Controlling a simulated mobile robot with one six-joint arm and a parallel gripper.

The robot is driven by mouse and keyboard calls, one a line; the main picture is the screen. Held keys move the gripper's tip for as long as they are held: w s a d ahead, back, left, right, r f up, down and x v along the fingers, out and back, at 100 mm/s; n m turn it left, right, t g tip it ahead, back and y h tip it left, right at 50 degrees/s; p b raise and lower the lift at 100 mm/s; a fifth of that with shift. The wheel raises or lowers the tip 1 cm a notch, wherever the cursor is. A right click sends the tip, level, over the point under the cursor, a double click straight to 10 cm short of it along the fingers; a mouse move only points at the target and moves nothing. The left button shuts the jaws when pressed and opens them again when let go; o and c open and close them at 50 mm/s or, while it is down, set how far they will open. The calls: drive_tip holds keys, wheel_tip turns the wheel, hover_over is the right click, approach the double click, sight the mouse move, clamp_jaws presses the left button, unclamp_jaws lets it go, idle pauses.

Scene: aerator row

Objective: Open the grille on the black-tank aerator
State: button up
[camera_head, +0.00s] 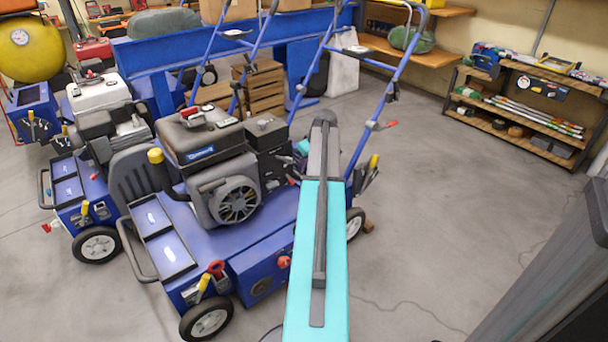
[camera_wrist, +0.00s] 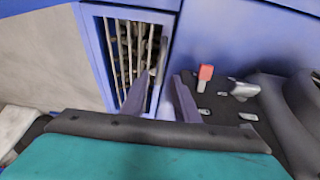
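The black-tank aerator (camera_head: 205,137) is a blue machine with a black engine and a tall blue handlebar, left of my arm in the head view. In the wrist view its grille (camera_wrist: 127,50) shows as light upright bars in a blue frame, with dark gravel-like stuff behind them. A dark upright strip, perhaps a handle, runs along the grille's right side. My gripper (camera_wrist: 162,92) is in front of the grille's lower right part. Its two purple-grey fingers are apart, one on each side of the blue frame edge. Contact is unclear. My arm hides this in the head view.
A second blue aerator with a white tank (camera_head: 98,92) stands at the left. A red knob (camera_wrist: 205,72) and black parts are right of the fingers. Shelves (camera_head: 530,110) line the right wall. The floor (camera_head: 430,200) right of my arm is mostly clear, with a thin cable.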

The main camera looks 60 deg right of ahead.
drive_tip(key=shift+b+x, duration=0.9)
drive_tip(key=shift+x, duration=1.75)
